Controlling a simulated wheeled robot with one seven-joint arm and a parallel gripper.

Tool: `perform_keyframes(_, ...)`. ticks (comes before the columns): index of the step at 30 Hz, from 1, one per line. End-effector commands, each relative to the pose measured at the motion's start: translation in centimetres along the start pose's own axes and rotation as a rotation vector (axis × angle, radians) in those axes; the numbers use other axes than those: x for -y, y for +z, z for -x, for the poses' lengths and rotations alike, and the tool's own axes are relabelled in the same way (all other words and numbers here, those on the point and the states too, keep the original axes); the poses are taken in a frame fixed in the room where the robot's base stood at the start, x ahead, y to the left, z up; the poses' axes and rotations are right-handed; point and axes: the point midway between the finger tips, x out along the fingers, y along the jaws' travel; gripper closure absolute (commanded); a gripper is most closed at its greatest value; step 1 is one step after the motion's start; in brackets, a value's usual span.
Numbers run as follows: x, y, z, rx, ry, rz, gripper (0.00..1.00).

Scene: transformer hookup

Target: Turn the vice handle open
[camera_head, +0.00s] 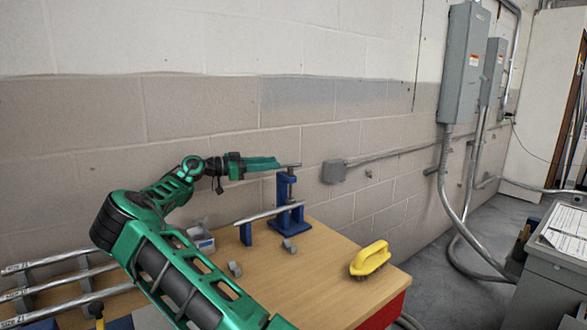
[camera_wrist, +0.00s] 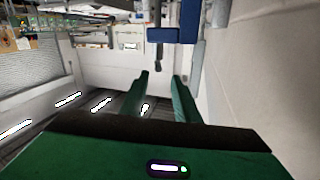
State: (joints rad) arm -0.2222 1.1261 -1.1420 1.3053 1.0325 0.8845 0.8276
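The blue vice (camera_head: 283,198) stands on the wooden table near the wall, with a grey screw rising to a metal handle bar (camera_head: 290,166) at its top. A long metal pipe (camera_head: 266,214) lies at the vice. My green gripper (camera_head: 278,163) reaches in level from the left at handle height, its tips at or very near the bar. In the wrist view, my gripper (camera_wrist: 161,76) has its two fingers apart, with a gap between them. Blue vice parts (camera_wrist: 164,35) show beyond the fingertips there. I cannot tell whether the bar lies between the fingers.
A yellow-handled brush (camera_head: 370,259) and small grey fittings (camera_head: 289,246) lie on the wooden table (camera_head: 325,270). A small bin (camera_head: 201,240) stands behind my arm, and metal pipes (camera_head: 60,280) lie on a rack at left. The block wall is close behind the vice.

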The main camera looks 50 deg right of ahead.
Motion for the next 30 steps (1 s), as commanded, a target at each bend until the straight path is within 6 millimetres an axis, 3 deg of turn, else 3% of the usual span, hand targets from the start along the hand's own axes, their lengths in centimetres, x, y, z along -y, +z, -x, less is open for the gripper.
perform_keyframes(7, -0.2, 1.5, -2.3, -0.034, 0.055, -0.068, 0.71)
perform_keyframes(11, -0.3, 1.5, -3.6, -0.034, 0.059, -0.070, 0.71)
perform_keyframes(24, -0.8, 1.2, -11.1, -0.034, 0.060, -0.068, 0.71)
perform_keyframes(30, -0.9, 1.1, -12.8, -0.034, 0.059, -0.068, 0.71)
